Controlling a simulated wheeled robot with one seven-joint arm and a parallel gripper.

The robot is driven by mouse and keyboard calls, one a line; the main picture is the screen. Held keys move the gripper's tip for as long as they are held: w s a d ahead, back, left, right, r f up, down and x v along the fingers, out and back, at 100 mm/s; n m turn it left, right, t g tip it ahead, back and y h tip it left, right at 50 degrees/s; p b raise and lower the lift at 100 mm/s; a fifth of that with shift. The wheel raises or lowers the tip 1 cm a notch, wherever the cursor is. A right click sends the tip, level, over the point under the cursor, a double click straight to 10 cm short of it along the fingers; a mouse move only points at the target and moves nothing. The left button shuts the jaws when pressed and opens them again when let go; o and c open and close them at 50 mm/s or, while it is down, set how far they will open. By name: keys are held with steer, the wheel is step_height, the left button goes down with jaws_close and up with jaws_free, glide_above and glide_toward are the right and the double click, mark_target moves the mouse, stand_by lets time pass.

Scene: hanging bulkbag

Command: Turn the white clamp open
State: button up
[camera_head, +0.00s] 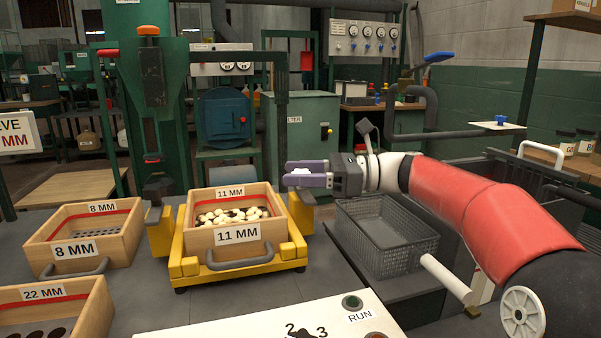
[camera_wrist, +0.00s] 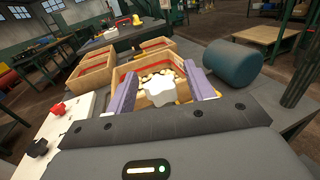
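The white clamp (camera_wrist: 160,92) shows in the wrist view as a lobed white knob between my gripper's two purple fingers, with gaps on both sides. In the head view a small white part of it (camera_head: 300,171) shows between the fingertips. My gripper (camera_head: 306,174) reaches in from the right and is open, its fingers on either side of the clamp. In the wrist view my gripper (camera_wrist: 160,95) points toward the wooden 11 MM sieve box (camera_head: 237,235). That box holds black and white pieces and sits in a yellow frame (camera_head: 190,268). The clamp's lower part is hidden.
Wooden 8 MM (camera_head: 122,250) and 22 MM (camera_head: 92,315) boxes stand at left. A grey mesh basket (camera_head: 392,250) lies below my arm. A white panel with a RUN button (camera_head: 352,302) is in front. A dark upright post (camera_head: 281,125) stands behind the sieve box.

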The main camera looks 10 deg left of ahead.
steer(key=w+d, duration=0.1)
steer(key=d, duration=0.6)
steer(key=shift+d, duration=0.35)
steer(key=shift+w, duration=0.1)
